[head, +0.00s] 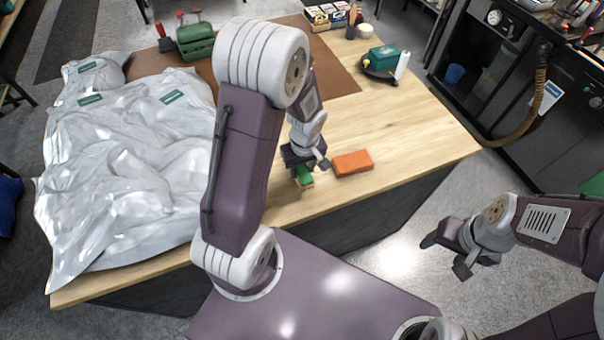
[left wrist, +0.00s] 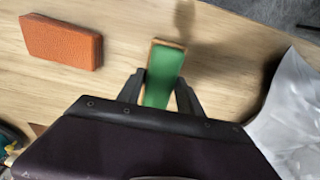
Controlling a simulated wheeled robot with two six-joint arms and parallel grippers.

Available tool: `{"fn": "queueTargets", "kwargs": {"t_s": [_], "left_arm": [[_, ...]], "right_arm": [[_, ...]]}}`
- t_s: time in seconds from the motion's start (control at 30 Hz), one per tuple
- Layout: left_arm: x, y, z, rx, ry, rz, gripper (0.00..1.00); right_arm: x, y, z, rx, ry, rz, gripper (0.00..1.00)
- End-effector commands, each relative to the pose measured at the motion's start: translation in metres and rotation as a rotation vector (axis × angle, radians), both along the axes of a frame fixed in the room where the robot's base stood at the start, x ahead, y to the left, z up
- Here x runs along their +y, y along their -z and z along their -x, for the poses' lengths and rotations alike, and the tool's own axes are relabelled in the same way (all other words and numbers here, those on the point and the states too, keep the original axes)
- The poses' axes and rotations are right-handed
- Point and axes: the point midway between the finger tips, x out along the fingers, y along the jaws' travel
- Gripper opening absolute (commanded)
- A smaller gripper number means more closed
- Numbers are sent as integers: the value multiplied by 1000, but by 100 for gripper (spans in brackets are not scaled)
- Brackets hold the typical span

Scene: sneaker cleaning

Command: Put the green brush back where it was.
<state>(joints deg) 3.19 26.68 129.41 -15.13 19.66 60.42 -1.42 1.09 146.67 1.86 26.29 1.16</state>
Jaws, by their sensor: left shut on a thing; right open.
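The green brush (head: 304,176) is at the front part of the wooden table, left of an orange block. My left gripper (head: 306,164) is shut on it. In the left wrist view the brush (left wrist: 164,72) shows a green face with a tan edge, between the two dark fingers (left wrist: 161,92). Whether the brush touches the table is hard to tell. My right gripper (head: 453,254) is open and empty, off the table at the right.
An orange block (head: 352,163) lies right of the brush. A crinkled silver sheet (head: 120,165) covers the table's left side. A brown mat (head: 335,75), a green toolbox (head: 196,42) and a dark round tray (head: 372,72) with a green box are further back. Bare wood (head: 425,130) is free at the right.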

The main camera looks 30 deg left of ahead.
Motion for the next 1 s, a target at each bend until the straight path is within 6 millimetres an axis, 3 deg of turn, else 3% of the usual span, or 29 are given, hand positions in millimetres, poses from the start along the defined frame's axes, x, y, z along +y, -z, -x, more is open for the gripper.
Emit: {"fn": "queueTargets", "kwargs": {"t_s": [0.2, 0.63, 0.67, 0.7, 0.73, 1.0], "left_arm": [[-1, 37, 1, 4, 2, 0, 1], [-1, 44, 0, 1, 0, 0, 1], [-1, 43, 0, 1, 0, 0, 49], [-1, 42, 0, 1, 0, 0, 60], [-1, 42, 0, 2, 0, 1, 65], [-1, 42, 0, 2, 0, 1, 65]], "right_arm": [[0, 6, 0, 0, 0, 0, 65], [0, 12, 0, 0, 0, 0, 65], [0, 11, 0, 0, 0, 0, 65], [0, 10, 0, 0, 0, 0, 65], [0, 10, 0, 0, 0, 0, 65], [0, 10, 0, 0, 0, 0, 65]]}}
